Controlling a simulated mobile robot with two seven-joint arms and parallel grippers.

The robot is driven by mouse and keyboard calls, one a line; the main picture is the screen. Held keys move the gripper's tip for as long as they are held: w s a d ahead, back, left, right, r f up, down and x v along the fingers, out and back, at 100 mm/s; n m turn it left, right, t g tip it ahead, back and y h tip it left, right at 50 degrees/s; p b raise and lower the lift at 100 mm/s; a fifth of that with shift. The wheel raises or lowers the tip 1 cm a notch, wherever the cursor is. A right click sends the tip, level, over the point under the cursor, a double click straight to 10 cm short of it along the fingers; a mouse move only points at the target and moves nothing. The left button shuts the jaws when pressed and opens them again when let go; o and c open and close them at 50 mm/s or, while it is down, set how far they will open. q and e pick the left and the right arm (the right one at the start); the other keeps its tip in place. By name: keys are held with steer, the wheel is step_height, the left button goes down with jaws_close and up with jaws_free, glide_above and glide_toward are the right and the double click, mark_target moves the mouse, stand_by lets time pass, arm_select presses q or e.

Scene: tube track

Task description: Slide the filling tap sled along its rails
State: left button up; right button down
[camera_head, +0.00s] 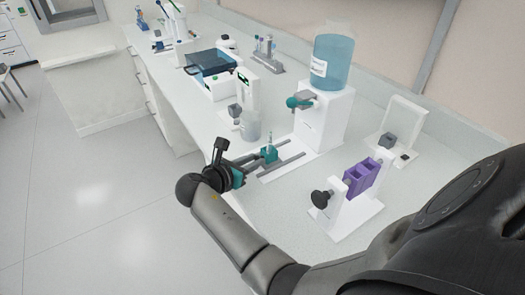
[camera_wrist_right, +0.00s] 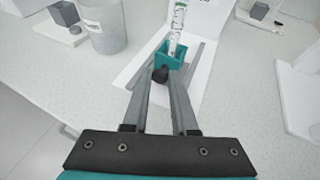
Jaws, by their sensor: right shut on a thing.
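The filling tap sled is a small teal block (camera_head: 269,154) on two grey rails (camera_head: 289,161). A clear tube (camera_wrist_right: 177,25) stands upright in it. In the right wrist view the sled (camera_wrist_right: 168,56) has a dark knob (camera_wrist_right: 160,74) on its near side. My right gripper (camera_head: 247,168) reaches in along the rails from the front left. In the right wrist view its two fingers (camera_wrist_right: 160,82) are closed on this knob. Behind the rails stands the white filling stand (camera_head: 316,122) with a blue bottle (camera_head: 334,62) and a teal tap (camera_head: 297,101). My left gripper is out of view.
A clear beaker (camera_head: 250,125) stands just left of the rails, also in the right wrist view (camera_wrist_right: 104,27). A white stand with a purple block (camera_head: 361,178) and black knob is at the right. A blue-lidded box (camera_head: 211,64) sits farther back. The front bench edge is near my right wrist.

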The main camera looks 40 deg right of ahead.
steer(key=shift+w+a+f, duration=0.1)
steer(key=shift+a, duration=0.9)
steer(key=c, duration=1)
jaws_free()
steer(key=shift+a, duration=0.1)
